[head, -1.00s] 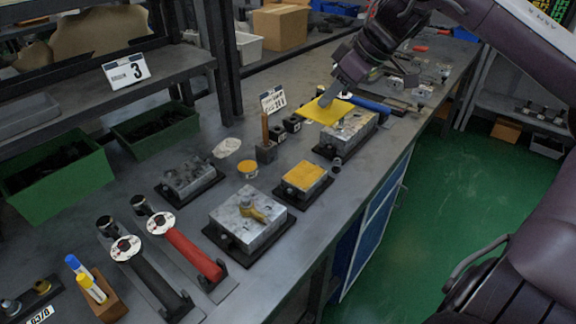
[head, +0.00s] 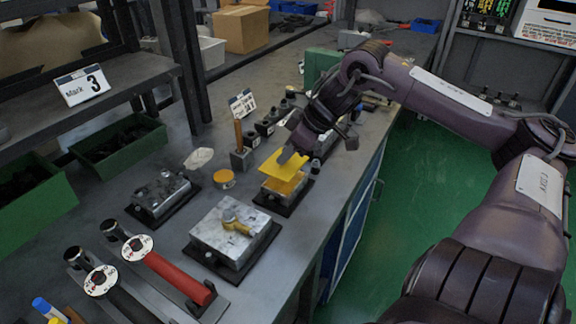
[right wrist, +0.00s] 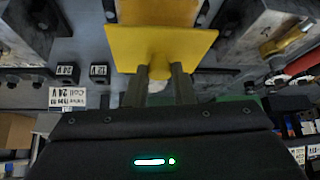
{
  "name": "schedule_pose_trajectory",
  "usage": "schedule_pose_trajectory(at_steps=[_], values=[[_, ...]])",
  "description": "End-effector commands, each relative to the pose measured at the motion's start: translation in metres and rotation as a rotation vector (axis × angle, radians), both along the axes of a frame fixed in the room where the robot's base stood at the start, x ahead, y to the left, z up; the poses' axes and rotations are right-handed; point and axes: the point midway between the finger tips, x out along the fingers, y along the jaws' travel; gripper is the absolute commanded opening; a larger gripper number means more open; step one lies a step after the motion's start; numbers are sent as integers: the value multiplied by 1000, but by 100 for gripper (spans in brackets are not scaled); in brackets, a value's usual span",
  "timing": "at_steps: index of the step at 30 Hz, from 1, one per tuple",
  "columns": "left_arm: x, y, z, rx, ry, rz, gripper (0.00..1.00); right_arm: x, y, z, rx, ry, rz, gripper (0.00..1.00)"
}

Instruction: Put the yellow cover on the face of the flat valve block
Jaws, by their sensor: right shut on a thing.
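The yellow cover (head: 279,168) is a thin square plate. My right gripper (head: 291,154) is shut on it and holds it over a small block with an orange-yellow top face (head: 285,186). A gap seems to show between plate and block. In the right wrist view the cover (right wrist: 160,45) sticks out from between the fingertips (right wrist: 160,78), with the orange-yellow face (right wrist: 158,11) beyond it, partly hidden. A low grey block (head: 163,193) lies on a black base to the left. Which block is the flat one, I cannot tell for sure. My left gripper is not in view.
A larger grey block with a brass fitting (head: 236,222) stands nearer. A round yellow tin (head: 224,179), a small holder (head: 241,158) and a label card (head: 242,104) stand behind. The bench's right edge is close.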

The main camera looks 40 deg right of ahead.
Motion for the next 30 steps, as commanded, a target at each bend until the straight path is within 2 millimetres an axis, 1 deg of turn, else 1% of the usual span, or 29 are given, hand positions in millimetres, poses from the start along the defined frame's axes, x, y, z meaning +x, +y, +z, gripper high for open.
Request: schedule_pose_trajectory(at_steps=[2,7,10,15,22,23,27,28,30], values=[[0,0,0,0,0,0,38,0,0,-6,0,0,0,0],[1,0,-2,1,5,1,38,-1,0,-32,1,4,-1,0],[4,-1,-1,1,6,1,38,-1,0,-44,0,2,-1,0],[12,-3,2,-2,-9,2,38,0,0,-46,0,-1,-1,0],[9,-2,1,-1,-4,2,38,0,0,-48,0,-1,0,0],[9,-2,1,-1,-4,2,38,0,0,-49,0,0,0,24],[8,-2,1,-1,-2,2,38,0,0,-48,0,0,0,42],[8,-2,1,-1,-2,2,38,0,0,-48,0,0,0,44],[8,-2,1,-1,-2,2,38,0,0,-48,0,0,0,44]])
